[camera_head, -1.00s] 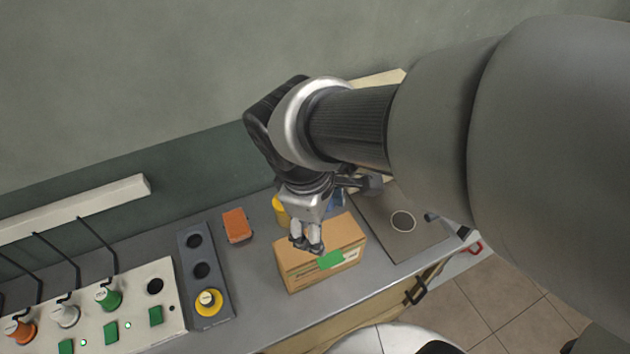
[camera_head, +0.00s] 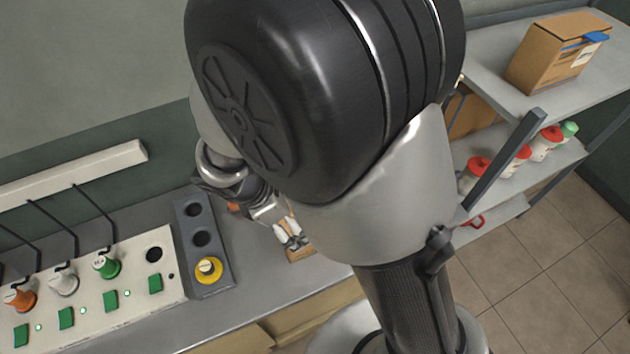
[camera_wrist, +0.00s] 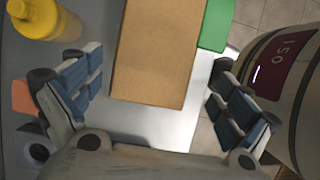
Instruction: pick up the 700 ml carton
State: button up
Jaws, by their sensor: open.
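A brown cardboard carton with a green label stands on the grey counter. In the head view, only a small part of the carton (camera_head: 301,254) shows under my gripper (camera_head: 290,238); my arm hides the rest. In the wrist view, the carton's plain brown top (camera_wrist: 155,55) lies between the spread fingers of my gripper (camera_wrist: 158,72), nearer the upper part of the picture. The green label (camera_wrist: 216,24) is at its right side. The fingers are open, with a gap on each side of the carton. I cannot read a volume on it.
A yellow bottle (camera_wrist: 42,18) stands left of the carton, close to the left finger. A dark holder (camera_head: 203,240) with a yellow ring and a switch panel (camera_head: 85,305) lie to the left. Another carton with a blue label (camera_head: 555,50) stands on the shelf at right.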

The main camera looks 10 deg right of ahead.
aim_at(308, 251)
jog(key=b+x, duration=0.1)
jog(key=x, duration=0.1)
jog(key=b+x, duration=0.1)
jog(key=x, duration=0.2)
jog(key=w+b+x, duration=0.1)
jog(key=x, duration=0.1)
jog(key=shift+d+f+b, duration=0.15)
jog(key=shift+b, duration=0.15)
jog(key=c, duration=1.2)
